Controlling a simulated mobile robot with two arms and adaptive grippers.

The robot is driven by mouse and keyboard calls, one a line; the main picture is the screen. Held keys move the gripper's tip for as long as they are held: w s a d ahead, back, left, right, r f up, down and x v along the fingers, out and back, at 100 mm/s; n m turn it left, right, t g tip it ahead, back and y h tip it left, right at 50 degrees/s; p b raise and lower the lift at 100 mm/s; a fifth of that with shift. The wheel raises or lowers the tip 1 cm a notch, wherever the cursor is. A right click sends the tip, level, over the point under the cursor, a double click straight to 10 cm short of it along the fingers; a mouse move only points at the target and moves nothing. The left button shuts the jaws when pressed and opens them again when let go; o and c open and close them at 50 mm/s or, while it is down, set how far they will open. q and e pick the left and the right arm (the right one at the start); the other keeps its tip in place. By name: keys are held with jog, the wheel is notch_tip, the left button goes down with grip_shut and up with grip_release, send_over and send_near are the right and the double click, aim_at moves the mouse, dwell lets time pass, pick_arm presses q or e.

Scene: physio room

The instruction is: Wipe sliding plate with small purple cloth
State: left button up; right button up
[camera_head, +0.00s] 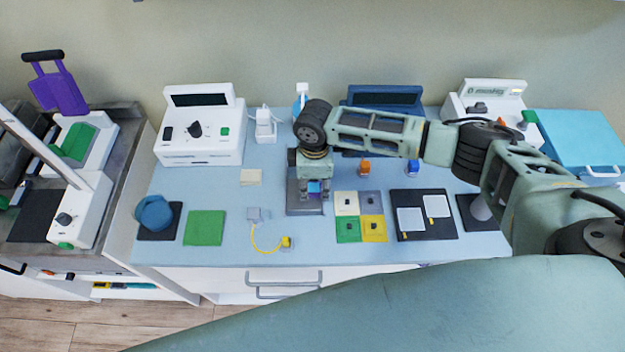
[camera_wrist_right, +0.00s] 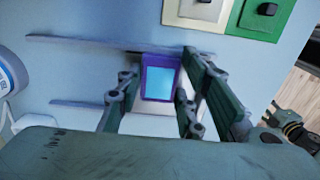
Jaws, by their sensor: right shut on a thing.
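My right gripper (camera_head: 314,196) reaches down over the middle of the blue worktop. In the right wrist view its two fingers (camera_wrist_right: 158,100) stand on either side of a small purple piece with a light blue face, the small purple cloth (camera_wrist_right: 147,84), and are shut on it. In the head view the cloth (camera_head: 314,187) shows as a small blue-purple patch between the fingers. Under it is the pale sliding plate (camera_wrist_right: 152,106), mostly hidden by the gripper, between two grey rails (camera_wrist_right: 85,43). I cannot tell whether cloth and plate touch. My left gripper is not in view.
Four coloured squares (camera_head: 346,229) lie just right of the gripper, then a dark board (camera_head: 425,235) with two white pads. A yellow cable (camera_head: 265,245) and green cloth (camera_head: 205,228) lie left. White (camera_head: 200,140) and dark blue devices stand behind. The front left worktop is partly clear.

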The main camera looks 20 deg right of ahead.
jog(key=shift+w+r+p, duration=0.2)
jog(key=shift+w+p, duration=0.2)
jog(key=shift+w, duration=0.2)
jog(key=shift+w+r+p, duration=0.25)
jog(key=shift+r+p, duration=0.05)
jog(key=shift+r, duration=0.45)
jog(key=shift+s+r+p, duration=0.35)
jog(key=shift+r+p, duration=0.3)
jog(key=shift+p, duration=0.1)
jog(key=shift+r, duration=0.25)
jog(key=shift+w+r+p, duration=0.1)
jog(key=shift+r+p, duration=0.25)
jog(key=shift+r, duration=1.5)
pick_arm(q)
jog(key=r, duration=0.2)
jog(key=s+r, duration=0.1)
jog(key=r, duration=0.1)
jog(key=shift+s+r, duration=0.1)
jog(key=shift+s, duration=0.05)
pick_arm(e)
jog(key=shift+r, duration=0.35)
